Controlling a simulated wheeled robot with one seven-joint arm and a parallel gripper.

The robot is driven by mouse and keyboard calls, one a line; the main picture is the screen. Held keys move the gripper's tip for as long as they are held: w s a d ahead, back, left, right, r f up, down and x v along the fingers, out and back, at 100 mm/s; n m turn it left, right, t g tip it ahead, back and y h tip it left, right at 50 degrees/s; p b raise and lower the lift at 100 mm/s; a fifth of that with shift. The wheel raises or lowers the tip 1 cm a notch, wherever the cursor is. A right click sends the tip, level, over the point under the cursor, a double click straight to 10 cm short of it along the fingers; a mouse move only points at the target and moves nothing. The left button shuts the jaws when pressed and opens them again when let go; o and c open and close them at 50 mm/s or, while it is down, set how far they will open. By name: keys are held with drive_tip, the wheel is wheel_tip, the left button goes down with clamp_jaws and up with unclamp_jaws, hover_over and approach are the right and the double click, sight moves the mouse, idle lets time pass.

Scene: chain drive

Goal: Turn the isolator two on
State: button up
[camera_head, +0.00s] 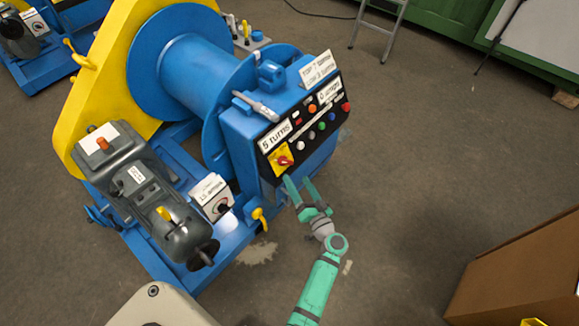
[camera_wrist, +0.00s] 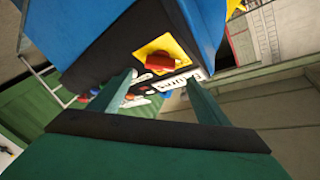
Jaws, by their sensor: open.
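A red rotary isolator handle on a yellow plate (camera_head: 283,160) sits at the lower left of the black control panel on the blue winch cabinet. Its yellow plate (camera_wrist: 163,52) and red handle (camera_wrist: 160,61) also show in the wrist view, just beyond and between my fingertips. No number naming the isolator is readable. My gripper (camera_head: 298,184) is open and empty, just in front of and below the handle in the head view. In the wrist view my gripper's fingers (camera_wrist: 158,80) stand apart on both sides of the handle. I cannot tell whether they touch it.
A "5 turns" label (camera_head: 274,136) is above the switch. Coloured buttons (camera_head: 322,126) line the panel to its right. A grey motor (camera_head: 150,185) and a small box with a black knob (camera_head: 222,207) stand left. A cardboard box (camera_head: 525,275) is lower right. The floor between is clear.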

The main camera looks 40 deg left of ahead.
sight(286, 162)
drive_tip(key=x, duration=0.8)
drive_tip(key=c, duration=1.1)
